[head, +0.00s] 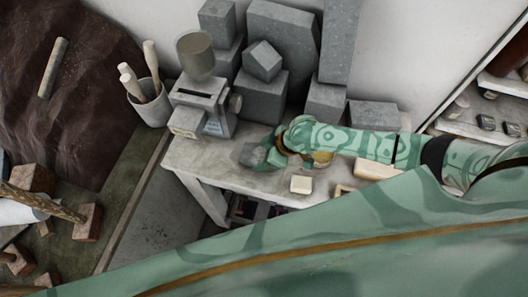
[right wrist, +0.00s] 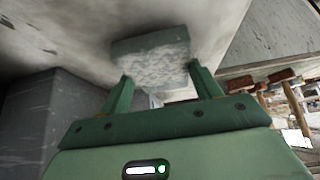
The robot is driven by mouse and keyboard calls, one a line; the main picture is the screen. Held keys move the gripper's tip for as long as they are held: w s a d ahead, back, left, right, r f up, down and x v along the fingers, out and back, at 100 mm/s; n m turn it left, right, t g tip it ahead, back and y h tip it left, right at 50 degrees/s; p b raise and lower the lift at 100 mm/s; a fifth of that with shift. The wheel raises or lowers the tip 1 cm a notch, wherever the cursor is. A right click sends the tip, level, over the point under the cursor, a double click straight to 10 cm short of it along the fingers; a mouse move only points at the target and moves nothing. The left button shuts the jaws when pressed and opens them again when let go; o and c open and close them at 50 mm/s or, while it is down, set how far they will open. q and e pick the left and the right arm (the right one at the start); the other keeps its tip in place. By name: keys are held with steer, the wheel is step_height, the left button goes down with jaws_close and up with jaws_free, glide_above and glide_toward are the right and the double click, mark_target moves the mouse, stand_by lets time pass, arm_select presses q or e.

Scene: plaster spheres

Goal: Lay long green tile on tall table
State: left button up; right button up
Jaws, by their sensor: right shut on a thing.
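The tile (right wrist: 152,50) is a block with a pale speckled face and a grey-green edge, seen in the right wrist view between my fingers. It also shows small and partly hidden in the head view (head: 251,155). My right gripper (head: 268,160) is shut on it, low over the pale table (head: 215,170), in front of the grey blocks. I cannot tell whether the tile touches the tabletop. My left gripper is not in view.
Grey stone blocks (head: 262,95) and a grey machine with a round hopper (head: 195,55) stand along the table's back. A small cream block (head: 301,184) lies right of the gripper. A pot of tools (head: 152,108) stands at left. The table's front left is bare.

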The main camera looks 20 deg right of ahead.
steer(key=shift+f+b, duration=0.5)
steer(key=shift+f, duration=0.15)
stand_by(0.5)
steer(key=o, duration=1.4)
steer(key=shift+c, duration=0.2)
step_height(320, 180, up, 4)
steer(key=p, duration=0.4)
steer(key=shift+s+f, duration=0.1)
